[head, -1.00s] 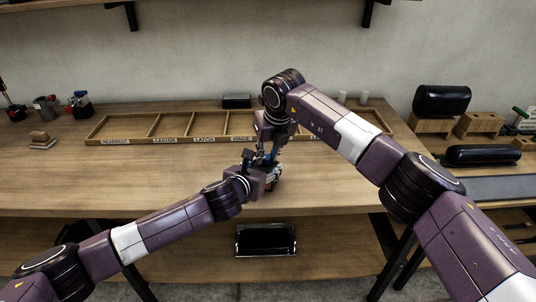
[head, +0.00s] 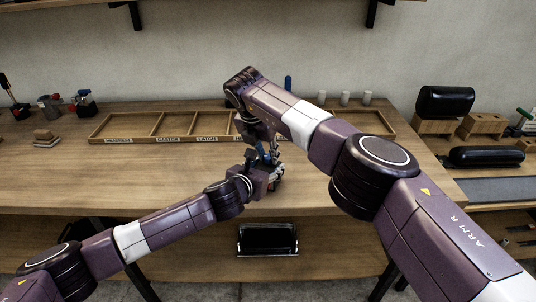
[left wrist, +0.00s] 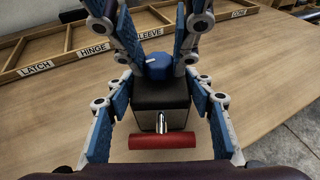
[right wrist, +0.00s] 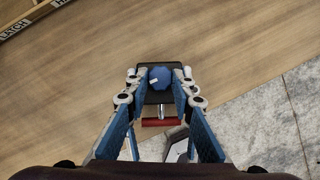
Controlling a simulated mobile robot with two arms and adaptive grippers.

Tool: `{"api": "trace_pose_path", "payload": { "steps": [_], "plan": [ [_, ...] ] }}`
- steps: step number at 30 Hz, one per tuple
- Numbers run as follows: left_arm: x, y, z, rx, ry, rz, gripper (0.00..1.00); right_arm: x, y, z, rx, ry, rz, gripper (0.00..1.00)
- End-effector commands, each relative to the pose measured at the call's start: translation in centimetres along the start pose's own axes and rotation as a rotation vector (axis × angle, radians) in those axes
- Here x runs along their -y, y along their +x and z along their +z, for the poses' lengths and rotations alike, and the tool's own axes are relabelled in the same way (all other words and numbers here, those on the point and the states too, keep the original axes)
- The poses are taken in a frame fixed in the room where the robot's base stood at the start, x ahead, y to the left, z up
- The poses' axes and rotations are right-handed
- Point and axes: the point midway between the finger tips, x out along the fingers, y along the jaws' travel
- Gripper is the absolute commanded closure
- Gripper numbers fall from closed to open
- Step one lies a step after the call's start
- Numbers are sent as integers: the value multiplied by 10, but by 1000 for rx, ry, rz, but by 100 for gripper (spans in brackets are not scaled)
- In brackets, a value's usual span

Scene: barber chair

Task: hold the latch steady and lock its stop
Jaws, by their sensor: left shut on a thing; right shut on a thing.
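The latch is a black block (left wrist: 160,92) with a blue knob (left wrist: 158,66) on top and a red crossbar handle (left wrist: 162,141) on a metal shaft. My left gripper (left wrist: 158,108) is shut on the sides of the block near the table's front edge. My right gripper (right wrist: 160,82) reaches down from above, shut on the blue knob, which shows a small white mark. In the head view both grippers, left (head: 268,177) and right (head: 268,156), meet at the latch and hide most of it.
A wooden tray (head: 133,139) with labelled compartments lies behind, partly covered by my right arm. Black rolls (head: 485,156) and wooden blocks are at right. The table's left front is bare.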

Motion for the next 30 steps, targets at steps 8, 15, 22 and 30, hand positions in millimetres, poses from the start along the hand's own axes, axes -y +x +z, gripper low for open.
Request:
{"api": "trace_pose_path", "payload": {
  "steps": [8, 15, 22, 30],
  "plan": [
    [2, 0, 1, 2, 0, -3, 97, -1, -1, 1, 4, 73, -27, 100],
    [2, 0, 1, 1, 0, -3, 97, 0, -1, 1, 5, 90, -34, 100],
    [2, 0, 1, 1, 0, -3, 97, 0, -1, 2, 5, 89, -34, 100],
    [1, 0, 1, 1, 0, -3, 97, 0, -1, 1, 4, 89, -34, 60]
  ]
}}
